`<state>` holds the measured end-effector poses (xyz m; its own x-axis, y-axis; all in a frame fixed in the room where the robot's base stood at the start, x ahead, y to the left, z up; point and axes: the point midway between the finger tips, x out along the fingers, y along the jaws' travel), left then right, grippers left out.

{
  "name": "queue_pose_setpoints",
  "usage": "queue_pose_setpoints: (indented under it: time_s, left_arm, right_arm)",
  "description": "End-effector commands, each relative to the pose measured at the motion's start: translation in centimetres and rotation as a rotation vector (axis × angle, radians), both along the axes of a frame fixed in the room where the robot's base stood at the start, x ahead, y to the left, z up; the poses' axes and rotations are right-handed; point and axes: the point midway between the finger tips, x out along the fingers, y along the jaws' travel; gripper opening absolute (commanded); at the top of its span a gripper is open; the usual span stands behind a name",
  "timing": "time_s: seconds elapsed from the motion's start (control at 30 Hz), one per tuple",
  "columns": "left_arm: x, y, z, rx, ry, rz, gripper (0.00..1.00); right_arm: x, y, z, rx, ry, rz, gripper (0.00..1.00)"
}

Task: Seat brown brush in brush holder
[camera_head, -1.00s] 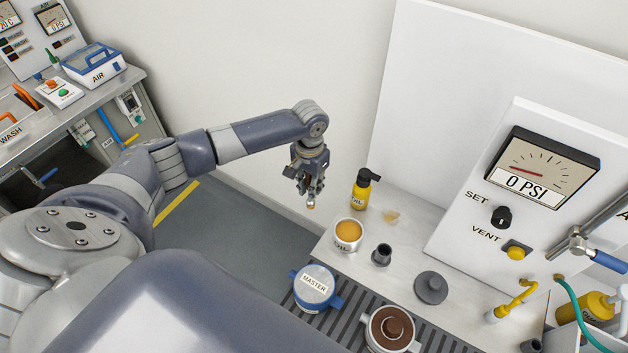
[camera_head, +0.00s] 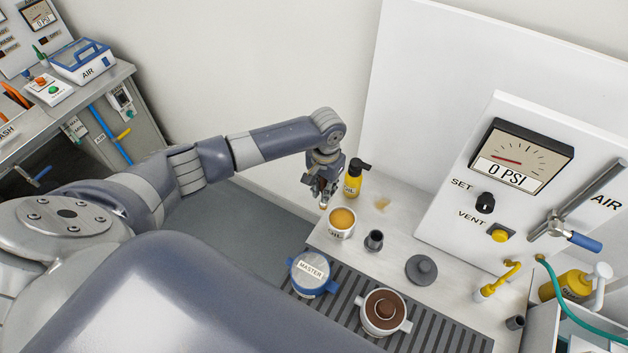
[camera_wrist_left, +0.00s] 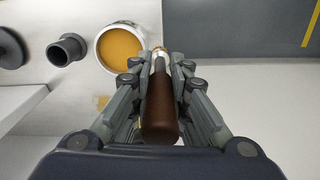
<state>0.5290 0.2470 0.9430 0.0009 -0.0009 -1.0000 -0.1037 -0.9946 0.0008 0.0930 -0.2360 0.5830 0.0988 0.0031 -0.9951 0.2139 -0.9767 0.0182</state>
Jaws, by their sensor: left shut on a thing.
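My left gripper (camera_head: 325,187) is shut on the brown brush. In the left wrist view the brush's brown handle (camera_wrist_left: 160,106) lies between the fingers, with a pale metal band and its tip pointing at the edge of the amber-filled tin (camera_wrist_left: 121,47). In the head view the brush is mostly hidden by the fingers; its tip shows just left of the tin (camera_head: 342,222), above the bench edge. A small dark grey cup, which looks like the brush holder (camera_head: 374,241), stands right of the tin, apart from the brush. It also shows in the left wrist view (camera_wrist_left: 67,50) and looks empty.
A yellow oil bottle (camera_head: 353,181) stands close behind the gripper. A blue MASTER pot (camera_head: 313,274) and a white pot with brown contents (camera_head: 384,312) sit on the slatted grate. A grey knobbed disc (camera_head: 421,270) lies right of the cup. The gauge panel (camera_head: 520,160) rises behind.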

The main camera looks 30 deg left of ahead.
Motion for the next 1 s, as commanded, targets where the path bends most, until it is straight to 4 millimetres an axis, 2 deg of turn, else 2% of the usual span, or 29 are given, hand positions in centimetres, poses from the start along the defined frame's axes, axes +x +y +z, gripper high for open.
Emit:
queue_pose_setpoints:
  time_s: [0.23,1.0]
  left_arm:
    - [0.0,-2.9,-0.1,-0.001,0.001,-0.002,0.0]
    - [0.0,-11.3,-0.6,-0.002,0.0,-0.001,0.0]
  right_arm:
    - [-0.9,-0.1,0.6,-0.002,0.014,-0.001,0.97]
    - [-0.6,0.0,0.8,-0.001,0.008,-0.001,0.97]
